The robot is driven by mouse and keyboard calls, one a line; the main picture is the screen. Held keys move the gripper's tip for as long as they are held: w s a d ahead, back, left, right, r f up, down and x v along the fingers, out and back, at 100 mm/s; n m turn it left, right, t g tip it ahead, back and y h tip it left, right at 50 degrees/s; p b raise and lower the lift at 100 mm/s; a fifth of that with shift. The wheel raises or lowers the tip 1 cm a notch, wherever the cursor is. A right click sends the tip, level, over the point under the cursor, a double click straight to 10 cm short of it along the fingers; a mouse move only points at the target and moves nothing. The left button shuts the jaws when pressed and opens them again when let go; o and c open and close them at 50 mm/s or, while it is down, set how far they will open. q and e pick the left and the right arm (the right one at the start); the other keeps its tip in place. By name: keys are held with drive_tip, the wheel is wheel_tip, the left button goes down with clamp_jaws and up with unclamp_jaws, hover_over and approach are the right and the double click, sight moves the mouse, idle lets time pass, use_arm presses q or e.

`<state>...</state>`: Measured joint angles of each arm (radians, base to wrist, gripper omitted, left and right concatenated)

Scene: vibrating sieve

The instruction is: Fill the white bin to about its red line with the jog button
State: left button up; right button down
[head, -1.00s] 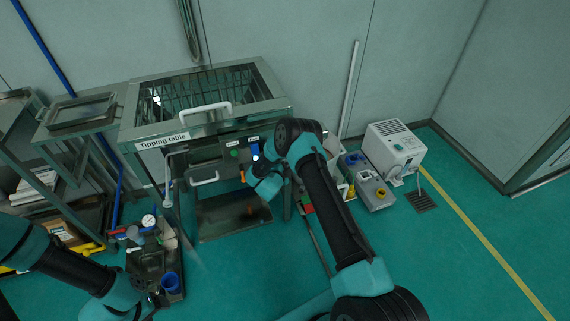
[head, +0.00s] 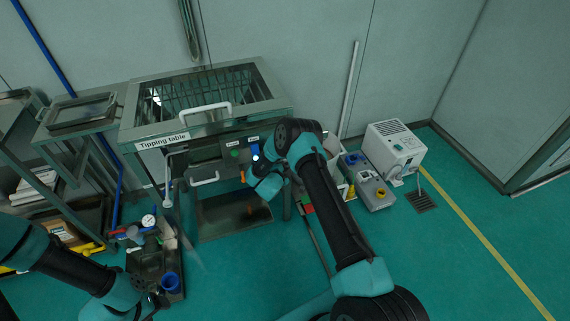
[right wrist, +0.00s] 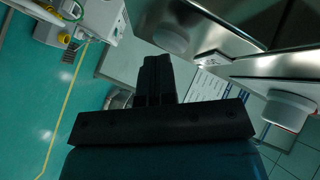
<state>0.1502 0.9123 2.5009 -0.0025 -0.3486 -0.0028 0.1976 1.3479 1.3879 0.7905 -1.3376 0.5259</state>
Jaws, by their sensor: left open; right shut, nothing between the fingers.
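A control panel on the front of the tipping table (head: 178,138) carries a green button (head: 234,154) and a blue button (head: 255,149) with a bright spot just below it. My right gripper (right wrist: 155,70) is shut and empty, its black fingers close together. In the head view it is at the panel's right end, below the blue button; contact cannot be told. My left gripper (head: 155,299) is open at the lower left, by the tool cart.
The cart (head: 150,262) holds a gauge (head: 148,220) and a blue cup (head: 170,282). The green floor at front right is clear.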

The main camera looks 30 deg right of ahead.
drive_tip(key=shift+s, duration=0.1)
drive_tip(key=shift+s+a, duration=0.15)
drive_tip(key=shift+s, duration=0.55)
drive_tip(key=shift+s, duration=0.1)
drive_tip(key=shift+s+a, duration=0.2)
drive_tip(key=shift+s, duration=1)
drive_tip(key=shift+s+a, duration=0.2)
drive_tip(key=shift+s, duration=0.95)
drive_tip(key=shift+a, duration=0.1)
idle(0.3)
drive_tip(key=s+a+n+g+y, duration=0.1)
drive_tip(key=s+a+n+y, duration=0.8)
drive_tip(key=a+n+y, duration=0.15)
drive_tip(key=s+a+r+n+g+y, duration=0.2)
drive_tip(key=s+n, duration=0.3)
drive_tip(key=s, duration=0.4)
drive_tip(key=s+a+r+n+g+y, duration=0.2)
drive_tip(key=s+a+n+g+y, duration=0.2)
drive_tip(key=s, duration=0.6)
drive_tip(key=shift+s+a+r+n+g, duration=0.2)
drive_tip(key=shift+a+r+n+g, duration=0.15)
drive_tip(key=shift+n+g, duration=0.25)
